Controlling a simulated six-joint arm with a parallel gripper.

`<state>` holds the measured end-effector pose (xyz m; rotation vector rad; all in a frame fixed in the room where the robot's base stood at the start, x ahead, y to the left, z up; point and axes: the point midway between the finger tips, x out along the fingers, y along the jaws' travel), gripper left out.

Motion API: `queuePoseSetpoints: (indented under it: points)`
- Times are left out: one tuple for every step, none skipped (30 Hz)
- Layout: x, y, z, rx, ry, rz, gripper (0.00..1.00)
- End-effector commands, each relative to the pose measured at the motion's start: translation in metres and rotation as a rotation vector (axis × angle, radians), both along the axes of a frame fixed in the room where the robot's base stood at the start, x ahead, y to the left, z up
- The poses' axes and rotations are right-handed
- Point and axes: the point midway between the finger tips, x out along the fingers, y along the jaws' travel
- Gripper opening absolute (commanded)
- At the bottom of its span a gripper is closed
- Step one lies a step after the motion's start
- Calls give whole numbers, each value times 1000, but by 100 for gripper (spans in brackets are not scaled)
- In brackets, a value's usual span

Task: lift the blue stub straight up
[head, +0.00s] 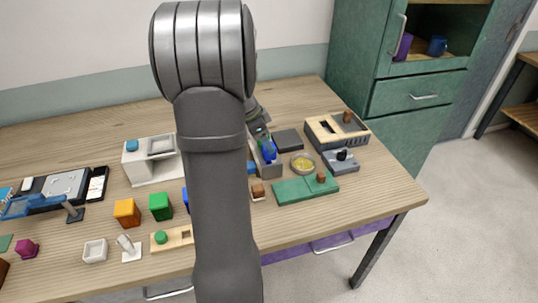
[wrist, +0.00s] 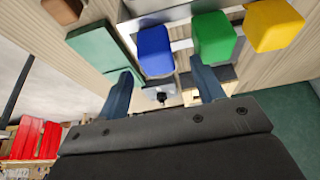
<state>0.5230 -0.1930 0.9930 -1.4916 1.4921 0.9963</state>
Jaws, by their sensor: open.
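The blue stub (head: 269,152) is a small, bright blue upright piece at a grey block (head: 266,168), right of my arm in the head view. My gripper (head: 262,137) is close above it, partly hidden by my own arm. In the wrist view my gripper (wrist: 161,72) shows two dark blue fingers well apart, with nothing clearly held between them.
A dark flat block (head: 288,139), a yellow dish (head: 303,163) and a green board (head: 290,190) lie close on the right. A wooden tray (head: 358,128) stands farther right. Green (head: 160,206) and orange (head: 127,212) cubes stand left of my arm. Bare table lies at the front right.

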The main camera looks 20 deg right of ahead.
Motion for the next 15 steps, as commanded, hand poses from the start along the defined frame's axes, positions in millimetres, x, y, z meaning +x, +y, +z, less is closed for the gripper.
queuePoseSetpoints:
  points:
    - [-3,-3,-9,1,4,-2,62]
    - [-3,-4,-13,1,3,0,62]
    - [-4,-6,-19,1,4,-1,62]
    - [-3,-8,-23,0,4,0,62]
    - [-3,-9,-26,0,4,1,62]
    - [-3,-11,-29,0,3,1,62]
    - [-3,-11,-31,0,3,1,62]
    - [-3,-12,-32,0,2,0,62]
    - [-3,-12,-33,0,2,0,62]
    - [-3,-12,-33,0,1,1,62]
    - [-3,-13,-33,0,1,1,62]
    - [-3,-12,-33,0,1,1,62]
    - [-3,-12,-33,0,1,1,62]
    - [-3,-12,-33,0,0,1,62]
    - [-3,-12,-33,0,0,1,62]
